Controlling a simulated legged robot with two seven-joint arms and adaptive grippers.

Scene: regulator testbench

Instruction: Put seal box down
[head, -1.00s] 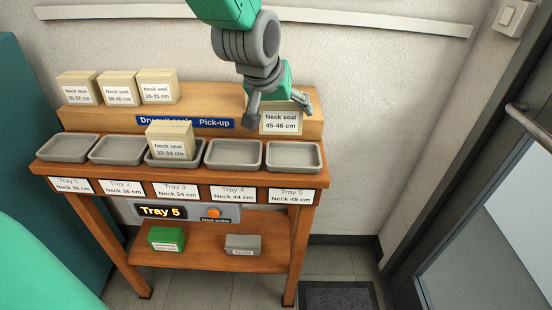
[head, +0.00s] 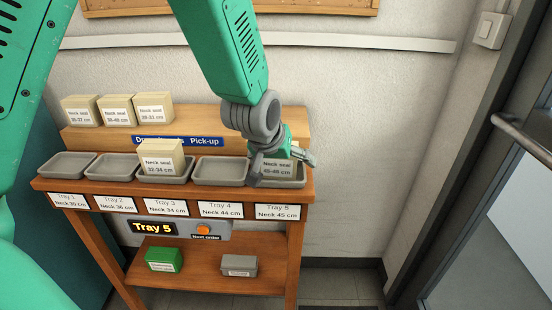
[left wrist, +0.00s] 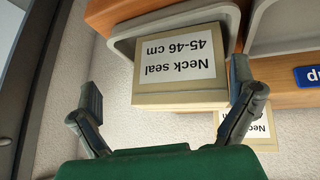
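The beige seal box labelled 45-46 cm (head: 276,167) is in the grey Tray 5 (head: 297,184) at the right end of the tray row. In the left wrist view this box (left wrist: 180,60) appears upside down, with the tray rim (left wrist: 122,45) around its far part. My left gripper (head: 282,168) is at the box, and its fingers partly hide it. In the left wrist view the left gripper (left wrist: 165,98) has its fingers spread wide, with a clear gap on the left side; contact on the right side is unclear. My right gripper is not in view.
A box labelled 32-34 cm (head: 162,158) sits in Tray 3. Three more boxes (head: 116,109) stand on the upper shelf at left. Tray 4 (head: 221,168) is empty. The display (head: 152,228) reads Tray 5. A door stands at right.

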